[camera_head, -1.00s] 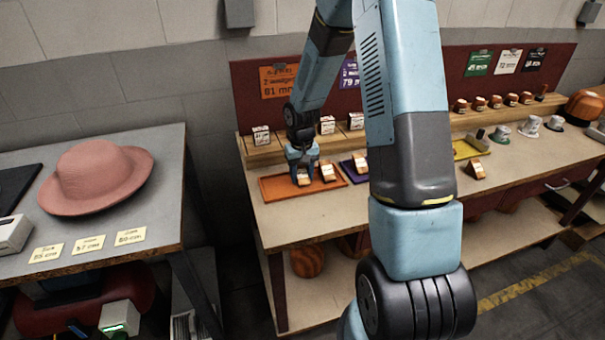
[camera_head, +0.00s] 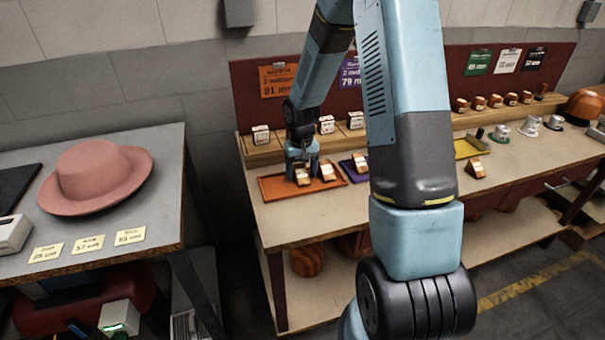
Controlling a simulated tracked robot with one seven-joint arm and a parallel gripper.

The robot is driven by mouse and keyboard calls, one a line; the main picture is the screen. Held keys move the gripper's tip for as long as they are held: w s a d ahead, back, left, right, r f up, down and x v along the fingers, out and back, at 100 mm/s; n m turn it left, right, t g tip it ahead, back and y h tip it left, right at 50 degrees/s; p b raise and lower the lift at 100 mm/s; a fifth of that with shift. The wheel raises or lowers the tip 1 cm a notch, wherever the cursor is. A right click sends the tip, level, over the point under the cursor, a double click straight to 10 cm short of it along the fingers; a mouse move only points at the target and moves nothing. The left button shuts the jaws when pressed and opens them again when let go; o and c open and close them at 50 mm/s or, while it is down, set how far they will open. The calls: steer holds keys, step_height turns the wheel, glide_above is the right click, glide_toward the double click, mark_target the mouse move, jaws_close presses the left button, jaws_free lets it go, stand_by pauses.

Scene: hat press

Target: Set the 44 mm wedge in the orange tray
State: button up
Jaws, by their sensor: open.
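The orange tray (camera_head: 277,192) lies on the workbench, at its left end. Two small wooden wedges with pale labelled faces are in it: a left wedge (camera_head: 302,176) and a right wedge (camera_head: 327,171). My gripper (camera_head: 301,163) is over the tray, open, just behind and above the left wedge. The tips are small and partly hidden, so I cannot tell whether they touch it. The size marks on the wedges are too small to read, so I cannot tell which is 44 mm.
A purple tray (camera_head: 347,170) with a wedge (camera_head: 361,163) stands to the right, partly behind my arm. A yellow tray (camera_head: 467,148) is farther right, with a loose wedge (camera_head: 476,168) in front. White labelled blocks (camera_head: 261,134) line the back ledge.

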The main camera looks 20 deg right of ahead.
mark_target(302, 173)
step_height(302, 173, up, 12)
steer(key=s+r+t, duration=0.3)
steer(key=s+r, duration=1)
steer(key=r, duration=0.3)
steer(key=s+r+t, duration=0.1)
steer(key=s+r, duration=0.1)
steer(key=s, duration=0.6)
steer(key=s+r+t, duration=0.1)
steer(key=s+r, duration=0.2)
steer(key=s, duration=0.4)
steer(key=shift+s+d+t, duration=0.15)
steer(key=shift+s+t, duration=0.15)
steer(key=shift+s, duration=0.05)
